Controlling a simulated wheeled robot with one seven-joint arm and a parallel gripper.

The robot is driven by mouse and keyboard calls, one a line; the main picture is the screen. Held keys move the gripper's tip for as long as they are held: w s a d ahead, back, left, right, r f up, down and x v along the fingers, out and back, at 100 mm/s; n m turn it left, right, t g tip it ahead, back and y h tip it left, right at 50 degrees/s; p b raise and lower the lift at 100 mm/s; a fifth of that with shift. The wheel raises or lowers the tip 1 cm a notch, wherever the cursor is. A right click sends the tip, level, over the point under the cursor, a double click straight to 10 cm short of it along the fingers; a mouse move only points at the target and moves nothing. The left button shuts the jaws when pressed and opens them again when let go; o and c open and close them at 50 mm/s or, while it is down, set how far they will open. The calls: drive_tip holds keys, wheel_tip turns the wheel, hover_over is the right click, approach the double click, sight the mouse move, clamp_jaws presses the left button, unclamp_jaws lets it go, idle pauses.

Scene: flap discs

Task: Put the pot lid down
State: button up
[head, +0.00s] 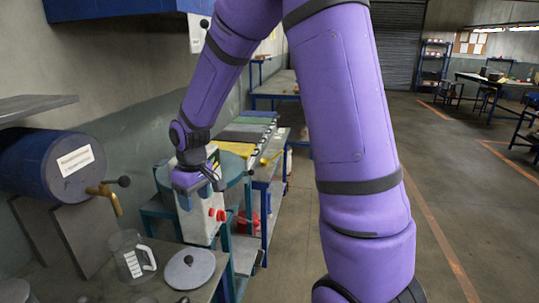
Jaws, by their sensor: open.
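A round grey lid (189,268) with a small dark knob in its middle lies flat at the front end of the left workbench (85,268). I cannot tell whether anything is under it. My gripper (198,186) is up and beyond the lid, in front of a pale box-like machine with red knobs (203,215). It is apart from the lid and its jaws are open. The fingertips are small and partly hidden, and I see nothing held between them.
A clear measuring jug (131,257) stands just left of the lid. Above it a blue drum (52,165) with a brass tap (106,195) juts out. Benches with coloured mats continue behind. The floor (450,200) to the right is open.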

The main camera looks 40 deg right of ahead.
drive_tip(key=s+d+r+m+t, duration=0.2)
drive_tip(key=s+r, duration=0.9)
drive_tip(key=r, duration=0.3)
drive_tip(key=s+d+r+m+t, duration=0.1)
drive_tip(key=s+r, duration=0.5)
drive_tip(key=s, duration=0.8)
drive_tip(key=shift+s+m+t, duration=0.35)
drive_tip(key=shift+m+t, duration=0.05)
drive_tip(key=shift+t, duration=0.4)
